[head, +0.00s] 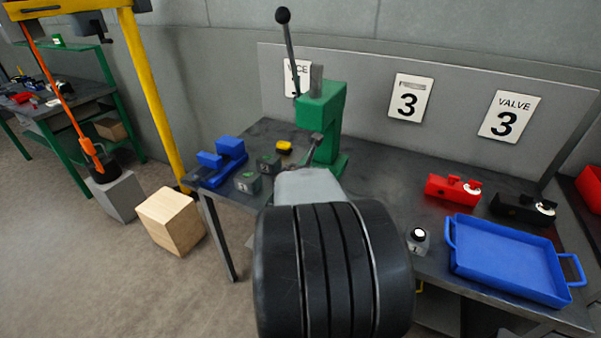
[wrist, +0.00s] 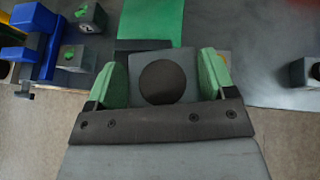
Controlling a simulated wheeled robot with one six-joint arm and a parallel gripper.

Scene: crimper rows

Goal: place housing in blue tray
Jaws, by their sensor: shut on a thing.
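In the wrist view my gripper (wrist: 162,75) has its two green fingers on either side of a grey block with a round dark face, which I take to be the housing (wrist: 162,82). The fingers are shut on it. In the head view my own black and grey arm hides the fingers and the housing. The blue tray (head: 505,258) lies at the right front of the bench, with raised rims and a handle at each end. It looks empty and is well to the right of my arm.
A green press (head: 322,115) with a long lever stands behind my arm. A blue vice (head: 222,160) and small grey blocks (head: 248,182) are left. A red part (head: 452,189) and black part (head: 522,207) sit behind the tray. A knobbed grey block (head: 418,241) stands left of it.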

